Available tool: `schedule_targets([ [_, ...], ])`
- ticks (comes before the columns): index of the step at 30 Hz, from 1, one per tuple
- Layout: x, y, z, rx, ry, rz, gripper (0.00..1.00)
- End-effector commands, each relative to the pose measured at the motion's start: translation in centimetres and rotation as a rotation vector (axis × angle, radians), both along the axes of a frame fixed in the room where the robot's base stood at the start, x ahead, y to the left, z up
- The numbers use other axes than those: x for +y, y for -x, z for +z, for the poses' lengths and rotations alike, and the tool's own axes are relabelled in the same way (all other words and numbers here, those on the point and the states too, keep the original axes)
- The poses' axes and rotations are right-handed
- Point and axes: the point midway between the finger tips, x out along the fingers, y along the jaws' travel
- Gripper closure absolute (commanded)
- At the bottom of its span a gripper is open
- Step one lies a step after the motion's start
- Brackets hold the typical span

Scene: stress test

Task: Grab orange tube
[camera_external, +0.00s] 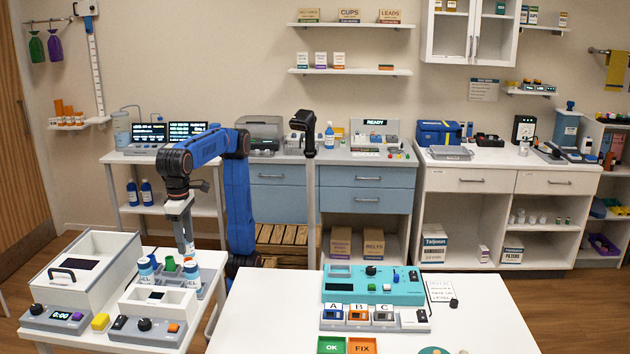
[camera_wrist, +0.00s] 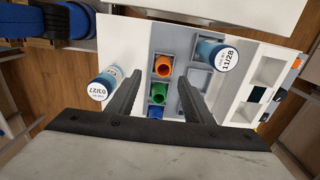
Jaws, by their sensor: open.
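The orange tube (camera_wrist: 163,67) stands in a light rack (camera_wrist: 172,42) in the wrist view, with its open end facing the camera. A green tube (camera_wrist: 158,92) and a blue tube (camera_wrist: 155,112) stand in line below it in the picture. My gripper (camera_wrist: 160,79) is open and empty, its fingers on either side of this line, the orange tube showing near the fingertips. Whether the fingers reach down to tube height I cannot tell. In the external view my gripper (camera_external: 186,250) points down over the left table. I cannot make out the orange tube there.
In the external view a white box with a handle (camera_external: 85,270) and a white tray unit (camera_external: 155,303) share the left table.

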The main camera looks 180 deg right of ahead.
Motion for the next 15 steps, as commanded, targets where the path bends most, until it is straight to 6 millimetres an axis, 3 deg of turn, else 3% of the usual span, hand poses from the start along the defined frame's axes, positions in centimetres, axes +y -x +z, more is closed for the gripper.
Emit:
schedule_targets([
  [15, 0.2, -0.6, -4.9, 0.002, 0.0, 0.0, 0.53],
])
